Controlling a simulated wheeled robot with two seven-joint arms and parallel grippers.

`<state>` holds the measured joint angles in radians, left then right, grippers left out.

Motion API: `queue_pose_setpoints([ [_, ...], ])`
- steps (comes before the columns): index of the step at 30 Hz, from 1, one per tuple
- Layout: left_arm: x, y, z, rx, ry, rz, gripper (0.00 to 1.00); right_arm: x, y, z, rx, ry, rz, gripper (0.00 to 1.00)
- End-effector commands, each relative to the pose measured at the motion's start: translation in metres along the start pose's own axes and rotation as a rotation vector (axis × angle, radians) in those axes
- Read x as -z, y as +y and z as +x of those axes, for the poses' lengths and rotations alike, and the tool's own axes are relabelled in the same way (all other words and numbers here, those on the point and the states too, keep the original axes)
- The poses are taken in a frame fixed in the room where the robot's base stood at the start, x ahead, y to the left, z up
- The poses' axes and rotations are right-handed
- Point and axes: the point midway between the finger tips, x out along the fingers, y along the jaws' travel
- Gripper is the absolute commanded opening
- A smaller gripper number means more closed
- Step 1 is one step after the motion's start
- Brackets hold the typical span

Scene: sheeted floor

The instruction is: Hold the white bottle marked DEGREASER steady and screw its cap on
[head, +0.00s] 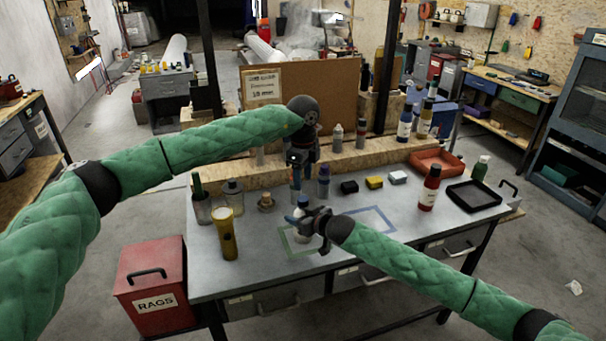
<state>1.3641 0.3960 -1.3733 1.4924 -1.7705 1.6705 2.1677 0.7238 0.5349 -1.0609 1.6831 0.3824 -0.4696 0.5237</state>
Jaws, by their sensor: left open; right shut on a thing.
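The white bottle (301,235) stands on the grey table at the green outlined square. Its marking is too small to read. My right gripper (306,222) comes in from the right and is shut on the bottle. A small blue piece (302,201) shows at the bottle's top; I cannot tell whether it is the cap or how it is seated. My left gripper (296,182) points down above the bottle, a little behind it in the picture, and is open. Its fingertips are small and partly merge with the things behind them.
A purple-capped bottle (323,182) is close behind the grippers. Black, yellow and white blocks, a red bottle (429,188) and a black tray (474,207) lie right. The blue outlined square (385,213) is mostly clear.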

Motion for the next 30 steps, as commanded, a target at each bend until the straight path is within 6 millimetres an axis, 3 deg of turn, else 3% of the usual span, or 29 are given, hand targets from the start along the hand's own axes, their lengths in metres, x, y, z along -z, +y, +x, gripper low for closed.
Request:
queue_pose_setpoints([
  [15, 0.000, 0.000, 0.065, -0.001, 0.000, 0.000, 0.48, 0.000, 0.000, 0.000, 0.000, 0.000, 0.000, 0.00],
  [26, 0.000, 0.000, 0.072, 0.000, -0.001, 0.000, 0.48, 0.000, 0.000, 0.000, 0.000, 0.000, 0.000, 0.00],
  [27, 0.000, 0.000, 0.072, 0.000, -0.001, 0.000, 0.46, 0.000, 0.000, 0.000, 0.000, 0.000, 0.000, 0.00],
  [30, 0.000, 0.000, 0.072, -0.001, 0.000, 0.000, 0.26, 0.000, 0.000, 0.000, 0.000, 0.000, 0.000, 0.00],
])
